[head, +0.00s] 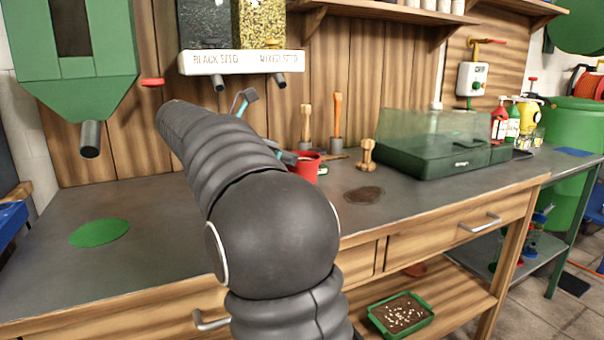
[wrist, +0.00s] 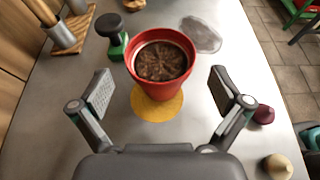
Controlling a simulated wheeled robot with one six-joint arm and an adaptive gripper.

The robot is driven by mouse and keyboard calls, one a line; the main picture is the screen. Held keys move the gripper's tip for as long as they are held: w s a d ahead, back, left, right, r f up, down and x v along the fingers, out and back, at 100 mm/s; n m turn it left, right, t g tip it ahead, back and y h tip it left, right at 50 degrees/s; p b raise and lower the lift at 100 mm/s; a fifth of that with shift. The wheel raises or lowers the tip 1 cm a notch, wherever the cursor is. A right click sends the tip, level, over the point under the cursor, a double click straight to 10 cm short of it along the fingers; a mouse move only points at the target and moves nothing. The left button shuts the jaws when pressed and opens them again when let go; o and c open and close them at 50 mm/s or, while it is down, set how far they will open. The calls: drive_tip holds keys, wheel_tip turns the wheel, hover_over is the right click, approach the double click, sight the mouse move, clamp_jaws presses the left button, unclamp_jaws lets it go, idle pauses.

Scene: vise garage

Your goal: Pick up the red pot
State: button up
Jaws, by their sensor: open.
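The red pot (wrist: 157,86), filled with dark soil, stands upright in the wrist view, on or just behind a yellow round mat (wrist: 150,110). In the head view the red pot (head: 304,168) shows on the bench, partly hidden by my arm. My gripper (wrist: 160,90) is open and empty, with one finger to each side of the pot's near side in the wrist view. The fingers do not visibly touch it. In the head view my arm hides most of the gripper.
A green tool with a black knob (wrist: 116,42) stands close left of the pot. A clear disc (wrist: 202,35) lies behind right. A dark red bulb (wrist: 263,114) and a pale bulb (wrist: 278,166) lie right. A green clear-lidded box (head: 440,150) stands farther right on the bench.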

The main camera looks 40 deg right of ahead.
sight(302, 157)
drive_tip(key=x, duration=0.5)
drive_tip(key=shift+d, duration=0.15)
drive_tip(key=c, duration=1.2)
drive_tip(key=shift+r, duration=0.1)
